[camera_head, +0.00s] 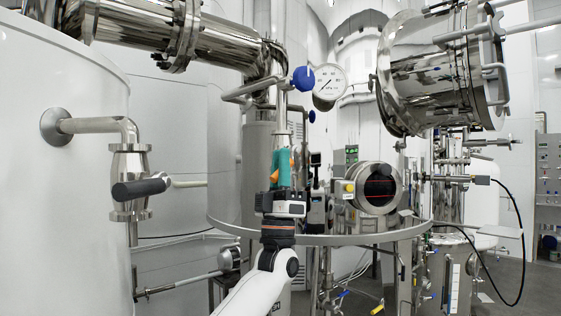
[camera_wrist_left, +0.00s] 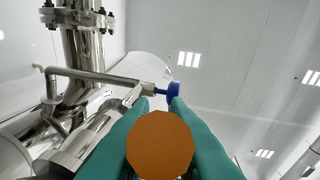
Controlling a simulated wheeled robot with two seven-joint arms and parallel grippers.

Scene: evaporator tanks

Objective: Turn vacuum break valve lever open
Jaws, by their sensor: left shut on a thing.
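My left gripper (camera_head: 283,153) points upward near the middle of the head view, below the pressure gauge. In the left wrist view the orange piece (camera_wrist_left: 158,145) shows as a flat eight-sided end between the teal fingers (camera_wrist_left: 160,104). My right gripper is not in view.
A round gauge (camera_head: 329,82) is right of the blue knob. A platform rim (camera_head: 345,239) curves around the gripper. A valve with a dark handle (camera_head: 140,188) is on the left by a white tank (camera_head: 60,230). Steel vessels (camera_head: 425,65) and piping crowd the right.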

